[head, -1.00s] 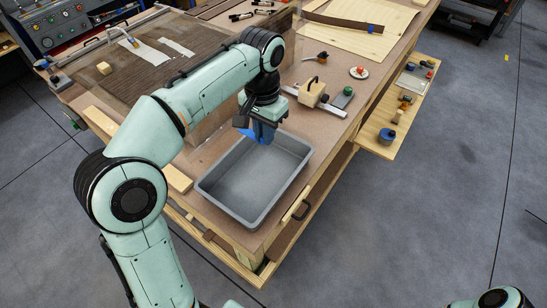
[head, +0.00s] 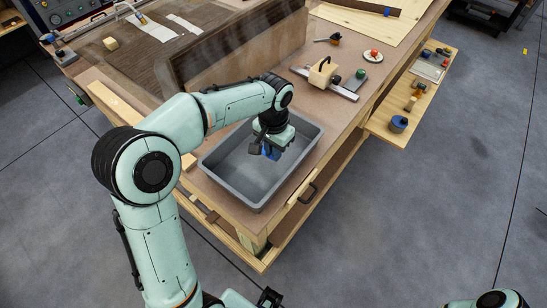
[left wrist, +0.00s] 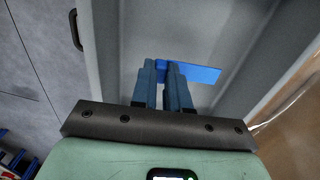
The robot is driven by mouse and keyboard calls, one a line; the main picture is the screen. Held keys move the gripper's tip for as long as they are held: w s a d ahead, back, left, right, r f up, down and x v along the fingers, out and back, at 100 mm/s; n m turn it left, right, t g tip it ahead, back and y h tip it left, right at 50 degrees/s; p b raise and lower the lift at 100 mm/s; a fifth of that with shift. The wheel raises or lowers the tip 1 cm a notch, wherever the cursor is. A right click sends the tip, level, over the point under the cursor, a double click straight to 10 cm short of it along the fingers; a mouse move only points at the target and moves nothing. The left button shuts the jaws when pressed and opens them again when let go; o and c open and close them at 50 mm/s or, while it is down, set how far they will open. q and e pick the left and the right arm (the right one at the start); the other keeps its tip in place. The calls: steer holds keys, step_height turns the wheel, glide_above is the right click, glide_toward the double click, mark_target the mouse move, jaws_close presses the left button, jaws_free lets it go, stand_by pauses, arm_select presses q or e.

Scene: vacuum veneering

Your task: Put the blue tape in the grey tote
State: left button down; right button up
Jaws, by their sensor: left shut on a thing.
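The grey tote (head: 228,181) is an open rectangular tray on the near part of the workbench. My left gripper (head: 268,155) points down inside the tote's outline, toward its far right part. It is shut on the blue tape, a flat blue strip that shows in the left wrist view (left wrist: 205,74), sticking out to the right of the fingertips. The tote's grey floor and walls surround the tape in that view. Whether the tape touches the floor, I cannot tell. The gripper hides part of the tape in the head view.
A brown upright panel (head: 235,55) stands behind the tote. A wooden block with a handle (head: 322,73) on a metal bar lies to the right. A side shelf (head: 392,128) holds several small items.

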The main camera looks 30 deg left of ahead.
arm_select(q)
steer(key=shift+f, duration=1.8)
arm_select(e)
steer(key=shift+s+f, duration=0.1)
steer(key=shift+f, duration=0.15)
arm_select(q)
steer(key=shift+f, duration=0.1)
steer(key=c, duration=1.1)
jaws_free()
arm_select(e)
steer(key=shift+f, duration=0.1)
arm_select(q)
steer(key=shift+r, duration=0.25)
step_height(320, 180, up, 12)
steer(key=shift+f+p, duration=0.1)
steer(key=shift+p, duration=0.65)
arm_select(e)
steer(key=shift+w+r, duration=0.3)
steer(key=shift+r, duration=0.3)
steer(key=shift+w+r, duration=0.3)
steer(key=shift+r, duration=0.3)
steer(key=shift+s, duration=0.1)
